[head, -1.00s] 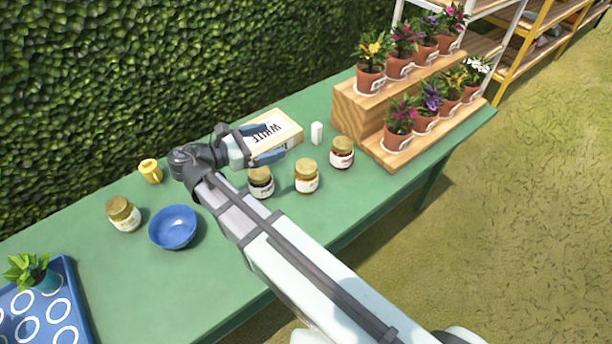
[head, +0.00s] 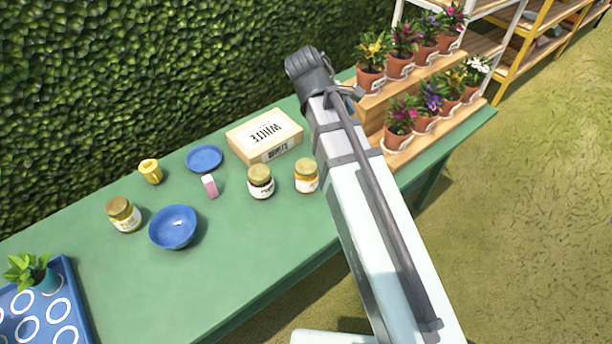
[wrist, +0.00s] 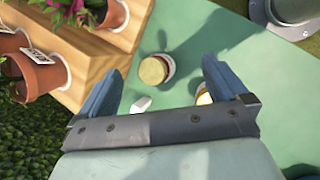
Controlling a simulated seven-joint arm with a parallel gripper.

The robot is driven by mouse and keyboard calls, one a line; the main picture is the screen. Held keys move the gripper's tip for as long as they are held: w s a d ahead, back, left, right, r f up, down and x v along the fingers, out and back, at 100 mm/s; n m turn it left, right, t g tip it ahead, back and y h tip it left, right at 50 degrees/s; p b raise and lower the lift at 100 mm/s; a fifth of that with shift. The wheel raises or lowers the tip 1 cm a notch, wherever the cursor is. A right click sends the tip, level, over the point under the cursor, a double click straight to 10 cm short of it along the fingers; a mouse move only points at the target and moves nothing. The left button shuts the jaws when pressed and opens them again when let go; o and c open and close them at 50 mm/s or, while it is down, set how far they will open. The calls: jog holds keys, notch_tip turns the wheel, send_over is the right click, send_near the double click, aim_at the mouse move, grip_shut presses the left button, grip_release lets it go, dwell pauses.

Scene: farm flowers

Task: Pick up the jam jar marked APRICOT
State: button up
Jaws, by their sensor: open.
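Several gold-lidded jam jars stand upright on the green table; their label words are too small to read. In the head view one pale-yellow jar (head: 123,216) is at the left, a dark jar (head: 260,183) is in the middle, and an orange jar (head: 306,178) stands just right of it, close to my arm. A jar with a red edge (wrist: 153,70) shows in the wrist view between my open fingers, below them and apart; my arm hides it in the head view. My gripper (wrist: 160,72) is open and empty.
A wooden stepped stand (wrist: 95,45) with potted flowers is close beside my gripper.

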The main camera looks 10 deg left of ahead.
aim_at(306, 166)
jog(key=s+a+f+m+g+y, duration=0.25)
jog(key=s+a+m+y, duration=0.2)
jog(key=a+m, duration=0.5)
jog(key=shift+t+y, duration=0.25)
jog(key=shift+y, duration=0.2)
jog(key=f, duration=0.6)
jog(key=shift+w+d+f, duration=0.25)
jog(key=shift+f, duration=0.1)
jog(key=shift+w+f, duration=0.2)
jog(key=shift+f, duration=3.4)
jog(key=c, duration=1.4)
jog(key=shift+r, duration=0.1)
